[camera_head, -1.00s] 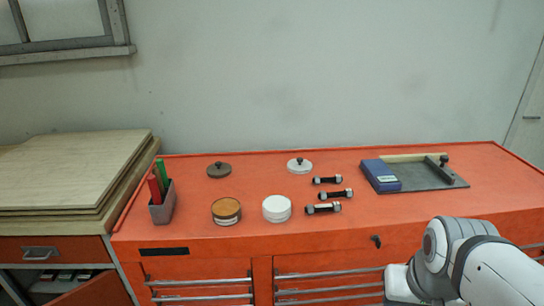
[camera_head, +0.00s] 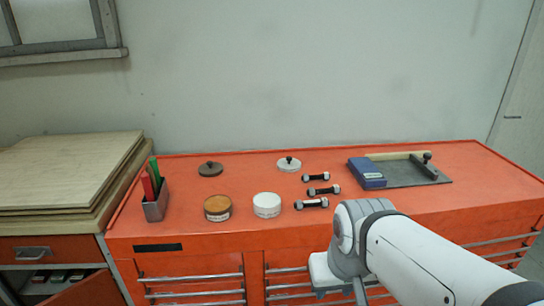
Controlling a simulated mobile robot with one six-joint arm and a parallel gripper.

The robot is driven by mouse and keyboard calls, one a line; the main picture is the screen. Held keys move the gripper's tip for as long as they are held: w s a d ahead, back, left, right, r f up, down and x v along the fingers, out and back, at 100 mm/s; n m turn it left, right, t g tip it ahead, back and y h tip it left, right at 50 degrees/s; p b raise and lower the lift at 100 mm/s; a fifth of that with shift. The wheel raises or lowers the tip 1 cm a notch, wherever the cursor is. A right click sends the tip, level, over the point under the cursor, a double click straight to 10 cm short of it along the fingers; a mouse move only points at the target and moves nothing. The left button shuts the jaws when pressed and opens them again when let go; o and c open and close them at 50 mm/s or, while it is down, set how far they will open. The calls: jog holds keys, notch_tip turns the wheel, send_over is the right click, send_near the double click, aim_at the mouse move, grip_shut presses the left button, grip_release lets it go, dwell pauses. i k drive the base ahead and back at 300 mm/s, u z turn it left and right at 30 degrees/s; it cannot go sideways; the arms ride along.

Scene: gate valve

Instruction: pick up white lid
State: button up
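The white lid (camera_head: 288,165) is a flat round disc with a dark knob on top. It lies on the orange cabinet top (camera_head: 400,210) toward the back, near the middle. A white round container (camera_head: 267,205) stands in front of it, a little to the left. A brown lid (camera_head: 210,169) with a dark knob lies to the left of the white lid. My arm is at the lower right, in front of the cabinet. My gripper's fingers are not visible, so whether they are open or shut does not show.
Several dumbbell-shaped bolts (camera_head: 318,190) lie right of the white lid. A brown-topped container (camera_head: 217,208) stands left of the white one. A grey holder (camera_head: 156,205) with red and green items is at the left. A tray (camera_head: 410,179) with a blue box (camera_head: 367,173) is at the right.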

aim_at(289, 164)
jog(key=z, duration=0.05)
jog(key=i, duration=1)
jog(key=u, duration=0.05)
